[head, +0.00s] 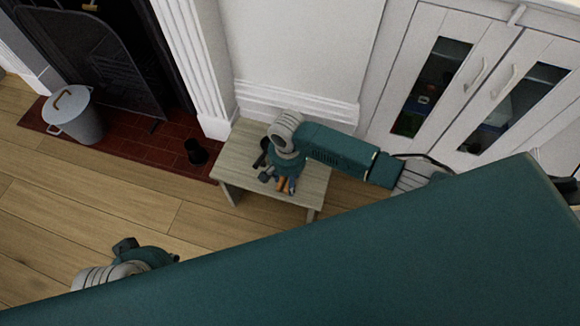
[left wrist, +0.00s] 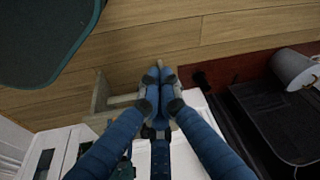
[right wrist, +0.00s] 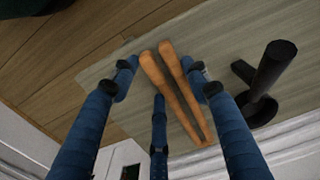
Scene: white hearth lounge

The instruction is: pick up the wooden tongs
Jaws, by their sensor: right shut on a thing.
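The wooden tongs (right wrist: 182,90) are two orange-brown arms that meet toward the lower right in the right wrist view. They are over the pale wooden table, and their orange ends (head: 282,185) show under my right gripper in the head view. My right gripper (right wrist: 165,78) is shut on the tongs, with blue fingers on both sides of them; the contact is partly hidden. It also shows in the head view (head: 280,178), low over the table. My left gripper (left wrist: 160,75) has its fingertips together and looks empty. In the head view it is at the lower left, partly hidden.
The small pale table (head: 240,170) stands by the white wall. A lidded grey bucket (head: 78,118) and a black item (head: 196,151) stand on the red hearth. A white cabinet (head: 400,65) is at the right.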

